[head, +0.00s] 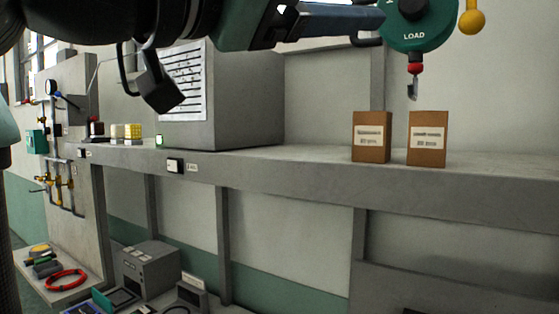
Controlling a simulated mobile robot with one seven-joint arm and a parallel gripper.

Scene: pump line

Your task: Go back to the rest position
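My arm crosses the top of the head view from the left, dark with a green section. My gripper (330,20) is at the top centre, seen from the side and partly cut off by the upper edge. Its blue-grey end reaches right, close in the picture to a green round device marked LOAD (415,25). I cannot tell whether the two touch. Whether the gripper is open or shut does not show, and no held object is visible. A dark block with a cable (160,85) hangs below my arm.
Two brown boxes (371,137) (427,139) stand on the long grey shelf (300,165). A hook (412,88) hangs above them. A grey cabinet (235,100) stands left of centre. Small blocks (125,131) sit further left. A red ring (66,279) and grey machines (150,268) are below.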

